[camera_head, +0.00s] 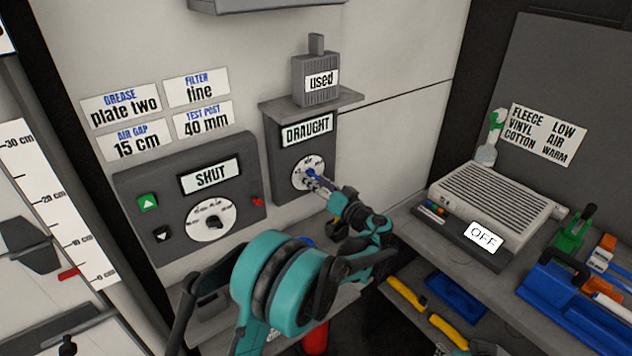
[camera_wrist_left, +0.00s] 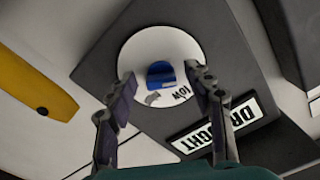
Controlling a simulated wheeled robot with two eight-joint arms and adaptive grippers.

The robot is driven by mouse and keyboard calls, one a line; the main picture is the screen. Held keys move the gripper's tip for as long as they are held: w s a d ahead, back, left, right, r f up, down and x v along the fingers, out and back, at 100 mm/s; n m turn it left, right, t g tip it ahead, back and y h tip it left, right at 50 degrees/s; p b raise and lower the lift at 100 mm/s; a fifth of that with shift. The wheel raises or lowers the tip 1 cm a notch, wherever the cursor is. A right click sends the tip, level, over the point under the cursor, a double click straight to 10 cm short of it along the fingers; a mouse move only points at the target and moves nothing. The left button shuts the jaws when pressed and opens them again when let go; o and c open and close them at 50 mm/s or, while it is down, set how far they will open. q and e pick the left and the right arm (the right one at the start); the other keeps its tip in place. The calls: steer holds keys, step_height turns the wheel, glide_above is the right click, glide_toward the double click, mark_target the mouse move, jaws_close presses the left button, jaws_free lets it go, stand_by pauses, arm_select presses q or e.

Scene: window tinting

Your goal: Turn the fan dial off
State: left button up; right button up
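The fan dial is a round white dial (camera_head: 300,172) with a blue knob (camera_wrist_left: 160,73), on the grey box labelled DRAUGHT (camera_head: 306,130). My left gripper (camera_head: 316,178) is at the dial and partly covers it in the head view. In the left wrist view, its two fingertips (camera_wrist_left: 160,76) stand on either side of the blue knob. Gaps show between the fingers and the knob, so the gripper is open. The word LOW shows on the dial face near the right finger; the other markings are too small or hidden to read. My right gripper is not in view.
A grey panel reading SHUT (camera_head: 150,190) with its own dial (camera_head: 212,222) is left of the box. A grey container marked "used" (camera_head: 318,78) stands on the box's top ledge. A bench at right holds a grey unit reading OFF (camera_head: 495,200) and several tools.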

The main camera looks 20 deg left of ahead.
arm_select(q)
steer(key=v, duration=1.2)
